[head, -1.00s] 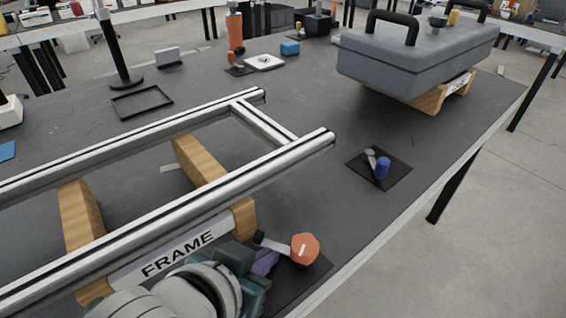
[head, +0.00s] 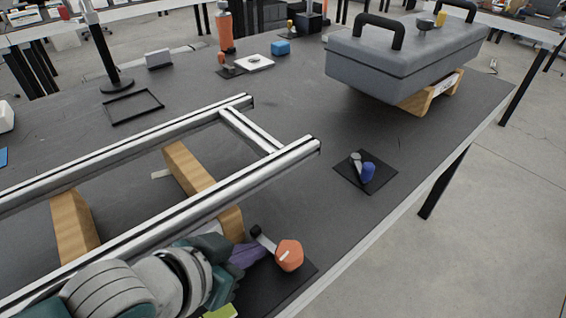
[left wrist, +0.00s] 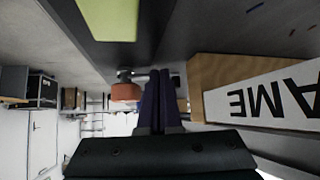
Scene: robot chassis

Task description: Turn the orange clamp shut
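The orange clamp (head: 289,256) has an orange knob and a pale lever with a black end (head: 256,232) pointing up-left. It stands on a dark mat beside the metal frame, near the table's front edge. My left gripper (head: 246,256) has its purple fingers just left of the knob, close to the lever; I cannot tell whether they touch. In the left wrist view the fingers (left wrist: 160,100) lie side by side, shut with nothing visible between them. The orange knob (left wrist: 126,92) shows just left of them, partly hidden. My right gripper is not in view.
The metal frame (head: 270,162) rests on wooden blocks (head: 187,165) left of the clamp. A blue-knobbed piece (head: 368,172) sits on a black mat farther back. A grey case (head: 400,60) stands at the back right. A yellow-green piece (left wrist: 110,15) is near my gripper.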

